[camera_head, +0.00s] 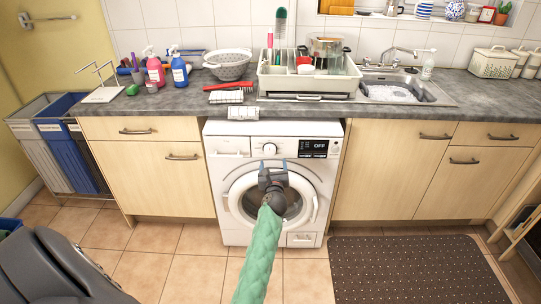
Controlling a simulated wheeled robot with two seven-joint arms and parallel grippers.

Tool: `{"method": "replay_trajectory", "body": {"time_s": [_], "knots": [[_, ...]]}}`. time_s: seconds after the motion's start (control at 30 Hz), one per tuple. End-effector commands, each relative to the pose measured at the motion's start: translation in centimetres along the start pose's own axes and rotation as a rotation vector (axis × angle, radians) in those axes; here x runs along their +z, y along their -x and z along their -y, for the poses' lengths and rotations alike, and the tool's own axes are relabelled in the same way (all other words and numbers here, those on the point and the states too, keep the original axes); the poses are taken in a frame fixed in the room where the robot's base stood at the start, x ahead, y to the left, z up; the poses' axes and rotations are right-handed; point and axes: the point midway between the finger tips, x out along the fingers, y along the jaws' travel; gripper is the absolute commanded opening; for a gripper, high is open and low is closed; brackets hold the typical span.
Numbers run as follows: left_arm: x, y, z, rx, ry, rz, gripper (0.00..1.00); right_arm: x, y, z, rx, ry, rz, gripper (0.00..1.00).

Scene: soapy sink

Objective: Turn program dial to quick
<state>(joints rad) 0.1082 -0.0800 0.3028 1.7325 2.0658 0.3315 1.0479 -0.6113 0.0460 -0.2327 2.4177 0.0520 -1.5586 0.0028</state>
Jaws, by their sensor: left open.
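The white washing machine (232,128) stands under the counter. Its round program dial (269,148) is at the top middle of the front panel, and the black display (313,148) to its right reads "OFF". My left gripper (272,165) is open and empty, with its two fingers pointing up just below the dial. It is in front of the round door, whose middle is partly hidden by my gripper and green-sleeved arm. I cannot tell how far the fingertips are from the panel. My right gripper is not in view.
A striped cloth (243,113) hangs over the counter edge above the machine. A dish rack (310,84) and a sink (390,93) are on the counter. Wooden cabinets flank the machine. A dark mat (418,270) lies on the tiled floor at the right.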

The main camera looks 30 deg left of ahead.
Motion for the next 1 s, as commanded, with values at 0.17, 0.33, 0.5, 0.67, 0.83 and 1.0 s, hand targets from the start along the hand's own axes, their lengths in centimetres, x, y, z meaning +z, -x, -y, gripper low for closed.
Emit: {"method": "replay_trajectory", "body": {"time_s": [0.17, 0.33, 0.5, 0.67, 0.83, 1.0], "knots": [[-0.8, -1.3, -0.8, 0.043, 0.076, -0.040, 0.69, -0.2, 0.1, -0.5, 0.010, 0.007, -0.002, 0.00], [-0.8, -3.3, -0.8, 0.043, 0.076, -0.040, 0.69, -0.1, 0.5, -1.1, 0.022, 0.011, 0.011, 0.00], [-0.9, -5.9, -0.9, 0.042, 0.074, -0.039, 0.69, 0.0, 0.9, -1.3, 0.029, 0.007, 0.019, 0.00], [-1.0, -7.6, -1.0, 0.042, 0.074, -0.039, 0.69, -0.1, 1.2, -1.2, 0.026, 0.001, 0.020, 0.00], [-1.1, -8.4, -1.1, 0.041, 0.073, -0.039, 0.69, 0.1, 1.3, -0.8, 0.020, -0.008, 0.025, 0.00], [-1.1, -8.6, -1.1, 0.041, 0.073, -0.039, 0.69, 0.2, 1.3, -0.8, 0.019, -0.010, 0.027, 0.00]]}}
